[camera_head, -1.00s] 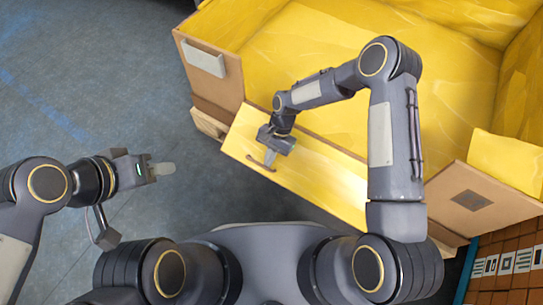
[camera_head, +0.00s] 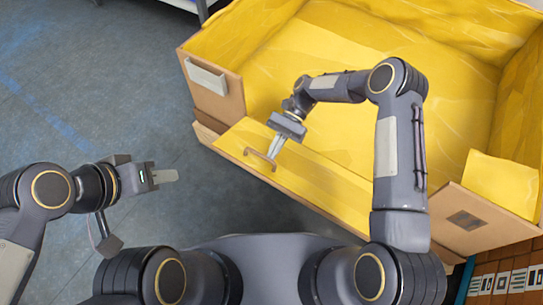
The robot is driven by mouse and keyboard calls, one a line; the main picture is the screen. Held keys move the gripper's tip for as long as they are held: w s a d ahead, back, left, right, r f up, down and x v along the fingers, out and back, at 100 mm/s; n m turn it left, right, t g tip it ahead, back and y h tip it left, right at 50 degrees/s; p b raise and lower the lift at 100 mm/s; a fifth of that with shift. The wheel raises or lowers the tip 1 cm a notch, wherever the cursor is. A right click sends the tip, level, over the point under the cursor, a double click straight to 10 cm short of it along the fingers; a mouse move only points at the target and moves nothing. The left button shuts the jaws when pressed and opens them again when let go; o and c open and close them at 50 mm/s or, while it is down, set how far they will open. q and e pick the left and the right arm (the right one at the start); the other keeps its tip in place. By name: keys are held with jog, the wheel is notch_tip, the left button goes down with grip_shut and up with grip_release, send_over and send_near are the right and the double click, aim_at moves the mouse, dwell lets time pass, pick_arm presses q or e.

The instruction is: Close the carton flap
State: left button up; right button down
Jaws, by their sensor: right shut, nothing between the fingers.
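The large cardboard carton (camera_head: 215,98) has a yellow inside and stands open at the upper right. Its near flap (camera_head: 318,182) shows its yellow face, with a brown outer edge toward me and a brown, handle-like outline (camera_head: 260,160) near its left end. My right gripper (camera_head: 272,153) reaches in over the carton and points down at this flap beside the outline. It is shut and empty; I cannot tell whether its tips touch the flap. My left gripper (camera_head: 170,176) hangs over the floor, left of the carton, away from it. Its fingers are seen edge-on.
The grey floor (camera_head: 90,95) on the left is clear. A side flap or panel with a pale label (camera_head: 207,77) stands at the carton's left corner. Another brown panel (camera_head: 466,220) is at the right. Brown boxes with printed labels (camera_head: 505,282) are at the lower right.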

jog(key=shift+w+d+r, duration=0.3)
jog(key=shift+r, duration=0.35)
jog(key=shift+w+d+r+p, duration=0.15)
jog(key=shift+w+d+p, duration=0.05)
jog(key=shift+w+p, duration=0.15)
jog(key=shift+w, duration=0.1)
pick_arm(q)
jog(key=shift+w+a+r, duration=0.1)
jog(key=shift+w+r, duration=0.4)
